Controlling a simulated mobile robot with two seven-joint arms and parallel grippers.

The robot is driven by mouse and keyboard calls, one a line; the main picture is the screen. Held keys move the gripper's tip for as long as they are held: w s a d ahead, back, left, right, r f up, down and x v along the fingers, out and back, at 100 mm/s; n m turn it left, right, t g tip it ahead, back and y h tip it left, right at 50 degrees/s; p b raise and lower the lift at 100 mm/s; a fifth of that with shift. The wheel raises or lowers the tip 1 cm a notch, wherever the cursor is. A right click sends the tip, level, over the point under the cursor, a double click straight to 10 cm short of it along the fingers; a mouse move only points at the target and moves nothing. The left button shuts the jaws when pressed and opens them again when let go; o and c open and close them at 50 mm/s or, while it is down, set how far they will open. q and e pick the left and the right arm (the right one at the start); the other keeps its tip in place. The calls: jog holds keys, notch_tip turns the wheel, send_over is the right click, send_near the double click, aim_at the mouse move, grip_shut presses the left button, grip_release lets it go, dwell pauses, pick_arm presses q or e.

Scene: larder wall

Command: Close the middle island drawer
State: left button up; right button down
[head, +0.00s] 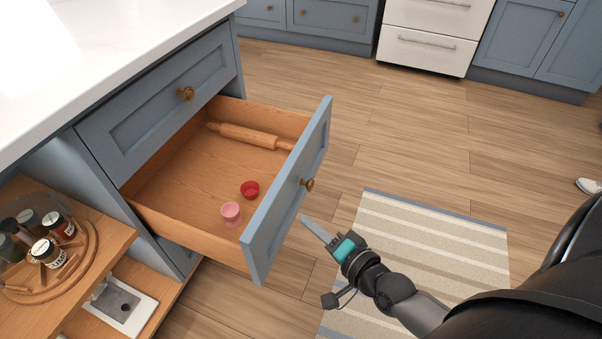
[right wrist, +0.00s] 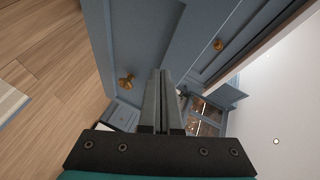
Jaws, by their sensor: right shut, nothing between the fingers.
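The middle island drawer (head: 283,205) is pulled well open, its blue front standing out from the island. It has a round brass knob (head: 308,184), which also shows in the right wrist view (right wrist: 126,82). Inside lie a wooden rolling pin (head: 248,136), a red cup (head: 250,189) and a pink cup (head: 231,212). My right gripper (head: 305,219) is shut and empty, in front of the drawer front and below the knob in the head view. In the right wrist view its fingers (right wrist: 169,75) point toward the blue front; contact cannot be told. My left gripper is not in view.
The closed upper drawer (head: 160,104) and white countertop (head: 110,30) are above. An open shelf with a round tray of spice jars (head: 55,255) is at left. A striped rug (head: 420,240) lies on the wooden floor at right. Blue cabinets (head: 520,40) stand at the back.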

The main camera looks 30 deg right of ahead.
jog(key=d+r+m+t+h, duration=0.3)
jog(key=d+m+h, duration=0.1)
jog(key=d+m, duration=0.35)
jog(key=b, duration=0.2)
send_near(301, 153)
jog(key=s+d, duration=0.1)
jog(key=d, duration=0.2)
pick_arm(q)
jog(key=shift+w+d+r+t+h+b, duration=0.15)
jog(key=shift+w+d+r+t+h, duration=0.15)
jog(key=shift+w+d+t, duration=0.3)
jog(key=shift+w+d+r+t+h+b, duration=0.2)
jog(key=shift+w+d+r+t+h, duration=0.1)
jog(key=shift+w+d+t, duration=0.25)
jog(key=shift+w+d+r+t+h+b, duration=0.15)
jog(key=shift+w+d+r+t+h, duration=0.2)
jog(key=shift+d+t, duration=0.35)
pick_arm(e)
jog(key=shift+n, duration=0.35)
jog(key=shift+w+a+f, duration=0.1)
jog(key=shift+w+a, duration=0.3)
jog(key=shift+w, duration=0.8)
jog(key=shift+w+a+r, duration=0.1)
jog(key=shift+w+a, duration=0.3)
jog(key=shift+w, duration=0.75)
jog(key=shift+w+a+f, duration=0.1)
jog(key=shift+w+a, duration=0.3)
jog(key=shift+w, duration=0.8)
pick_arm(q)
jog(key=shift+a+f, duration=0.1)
